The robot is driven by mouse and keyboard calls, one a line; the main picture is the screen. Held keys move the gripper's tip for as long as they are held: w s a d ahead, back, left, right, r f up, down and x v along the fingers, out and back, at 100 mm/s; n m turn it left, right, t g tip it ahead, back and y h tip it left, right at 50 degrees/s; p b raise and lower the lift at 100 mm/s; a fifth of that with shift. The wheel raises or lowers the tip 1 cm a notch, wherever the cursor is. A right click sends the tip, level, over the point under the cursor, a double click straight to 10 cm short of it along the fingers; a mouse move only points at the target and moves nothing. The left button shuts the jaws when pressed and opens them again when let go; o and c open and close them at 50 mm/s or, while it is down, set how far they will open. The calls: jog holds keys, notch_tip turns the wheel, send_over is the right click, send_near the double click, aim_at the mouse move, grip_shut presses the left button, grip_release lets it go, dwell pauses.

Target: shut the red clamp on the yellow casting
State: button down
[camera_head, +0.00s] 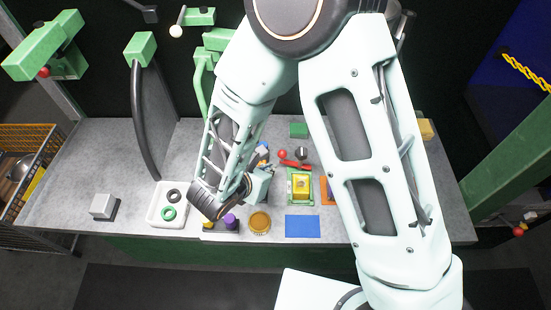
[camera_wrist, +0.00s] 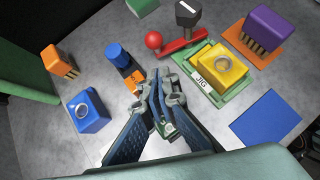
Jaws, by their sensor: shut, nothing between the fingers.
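The yellow casting (camera_head: 301,184) sits in a green jig (camera_head: 291,201); in the wrist view the casting (camera_wrist: 226,72) has a metal ring on top and the jig (camera_wrist: 213,96) carries a JIG label. The red clamp (camera_head: 293,164) is a flat bar with a red ball (camera_wrist: 153,40) at its left end. In the wrist view the bar (camera_wrist: 182,49) lies along the casting's far side, not across its top. A black knob (camera_wrist: 187,13) stands behind the bar. My gripper (camera_wrist: 160,84) is shut and empty, left of the jig and nearer than the red ball; it also shows in the head view (camera_head: 262,184).
A blue-topped orange part (camera_wrist: 118,56), an orange block (camera_wrist: 58,60) and a blue block (camera_wrist: 88,110) stand left of my gripper. A purple block (camera_wrist: 270,28) stands right of the jig. A blue mat (camera_head: 302,226) lies flat in front. A white tray (camera_head: 154,213) is further left.

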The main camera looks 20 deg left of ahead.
jog(key=w, duration=0.1)
jog(key=w+p, duration=0.1)
jog(key=shift+w+d+f, duration=0.15)
jog(key=shift+w+d, duration=0.15)
jog(key=shift+d, duration=0.05)
jog(key=shift+w+d+f, duration=0.1)
jog(key=shift+w+f, duration=0.15)
jog(key=shift+w, duration=0.4)
